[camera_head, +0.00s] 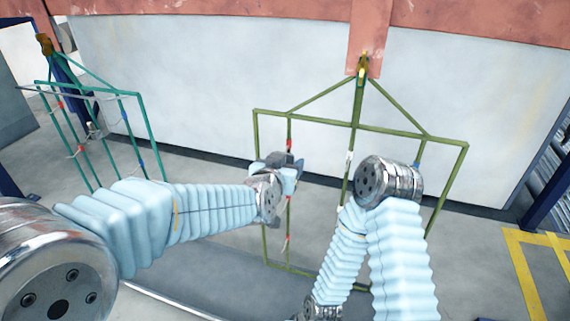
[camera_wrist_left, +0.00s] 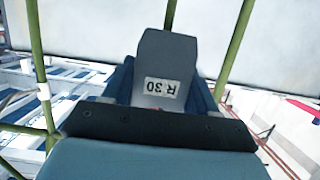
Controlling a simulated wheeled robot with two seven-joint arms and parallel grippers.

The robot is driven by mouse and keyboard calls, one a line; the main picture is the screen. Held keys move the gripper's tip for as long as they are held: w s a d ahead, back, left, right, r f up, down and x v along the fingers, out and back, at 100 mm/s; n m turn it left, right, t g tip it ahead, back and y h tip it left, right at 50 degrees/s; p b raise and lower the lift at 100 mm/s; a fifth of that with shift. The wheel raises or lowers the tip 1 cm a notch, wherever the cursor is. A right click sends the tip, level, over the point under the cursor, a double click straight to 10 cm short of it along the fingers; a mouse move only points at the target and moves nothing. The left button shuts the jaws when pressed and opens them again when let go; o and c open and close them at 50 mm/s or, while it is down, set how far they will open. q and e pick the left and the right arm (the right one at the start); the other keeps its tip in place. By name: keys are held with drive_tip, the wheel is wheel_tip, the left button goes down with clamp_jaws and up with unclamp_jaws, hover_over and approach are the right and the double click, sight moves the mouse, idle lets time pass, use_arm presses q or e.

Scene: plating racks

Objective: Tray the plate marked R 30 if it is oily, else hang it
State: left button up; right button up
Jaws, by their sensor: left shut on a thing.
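My left gripper (camera_head: 288,163) is shut on a small dark grey plate, in front of the left part of an olive-green hanging frame (camera_head: 310,120). In the left wrist view the plate (camera_wrist_left: 166,52) stands up between the blue fingers, with a pale label reading R 30 upside down. The plate's shown face looks dull grey, with no clear wet shine or drops; its lower part and back are hidden. I cannot tell whether the plate touches the frame. My right arm folds down at the lower middle, and its gripper is out of view. No tray can be made out.
The olive frame hangs from a yellow hook (camera_head: 362,68) on a red beam (camera_head: 230,8) and carries red, white and blue marked clips. A teal frame (camera_head: 140,120) hangs at the left. A pale wall panel (camera_head: 220,75) stands behind. Yellow floor lines (camera_head: 522,270) lie at right.

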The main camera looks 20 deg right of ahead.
use_arm(q)
drive_tip(key=o, duration=1.2)
drive_tip(key=shift+o, duration=0.2)
drive_tip(key=shift+s, duration=0.1)
drive_tip(key=p+v, duration=0.2)
drive_tip(key=v, duration=1.2)
drive_tip(key=w+a+f+n+g+y, duration=0.15)
drive_tip(key=a+f, duration=0.25)
drive_tip(key=f, duration=0.5)
drive_tip(key=a+f+n+g+y, duration=0.15)
drive_tip(key=a+f, duration=0.25)
drive_tip(key=f, duration=0.4)
drive_tip(key=w+a+f+g+y, duration=0.1)
drive_tip(key=a+f+g+y, duration=0.1)
drive_tip(key=a+f, duration=0.5)
drive_tip(key=s+a+f+n+g, duration=0.2)
drive_tip(key=s+f+g, duration=0.1)
drive_tip(key=s+f, duration=0.4)
drive_tip(key=s+a+f+n+g+h, duration=0.1)
drive_tip(key=s+a+f+n+g, duration=0.2)
drive_tip(key=s+f, duration=0.5)
wheel_tip(320, 180, down, 5)
drive_tip(key=shift+f+g, duration=0.1)
drive_tip(key=shift+g, duration=0.2)
